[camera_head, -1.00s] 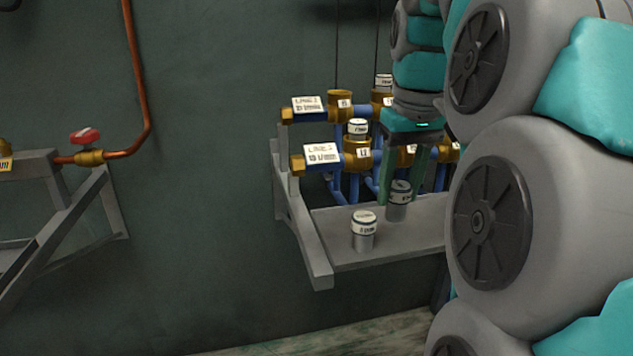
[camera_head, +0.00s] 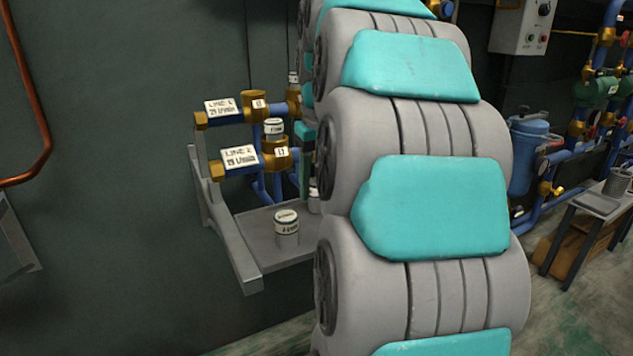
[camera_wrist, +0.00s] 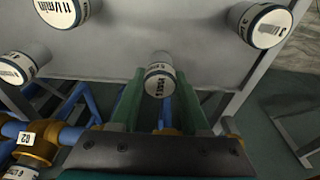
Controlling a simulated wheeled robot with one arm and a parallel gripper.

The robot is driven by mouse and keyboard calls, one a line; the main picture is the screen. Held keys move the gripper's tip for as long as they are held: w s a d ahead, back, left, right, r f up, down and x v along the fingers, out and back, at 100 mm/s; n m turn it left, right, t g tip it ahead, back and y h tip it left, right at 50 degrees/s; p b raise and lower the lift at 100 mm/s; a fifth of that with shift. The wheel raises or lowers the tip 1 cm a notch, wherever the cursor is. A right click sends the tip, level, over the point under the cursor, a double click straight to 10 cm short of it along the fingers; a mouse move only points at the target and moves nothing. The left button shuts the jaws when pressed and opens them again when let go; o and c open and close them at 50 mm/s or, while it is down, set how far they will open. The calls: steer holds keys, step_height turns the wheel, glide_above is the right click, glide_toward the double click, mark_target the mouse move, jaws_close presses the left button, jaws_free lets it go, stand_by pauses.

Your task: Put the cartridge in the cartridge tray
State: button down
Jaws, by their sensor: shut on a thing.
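My gripper (camera_wrist: 160,98) has its two green fingers shut on a pale cylindrical cartridge (camera_wrist: 160,76) with a white label, in the middle of the wrist view. The label is too small to read surely. In the head view this cartridge (camera_head: 314,195) shows only as a sliver at my arm's edge, over the grey shelf (camera_head: 250,228). I cannot tell whether it touches the shelf. Another cartridge (camera_head: 286,228) stands upright at the shelf's front. I cannot surely identify the cartridge tray; a flat grey tray-like piece (camera_head: 596,204) lies on a small table at right.
More labelled cartridges (camera_wrist: 66,10), (camera_wrist: 262,26) and (camera_wrist: 18,68) surround the held one. Blue pipes with brass fittings (camera_head: 275,160) stand behind the shelf. My arm hides the shelf's right side. The small table (camera_head: 570,225) is at right, near a blue canister (camera_head: 527,155).

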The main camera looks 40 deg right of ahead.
steer(key=shift+f, duration=0.15)
steer(key=shift+c, duration=2)
jaws_free()
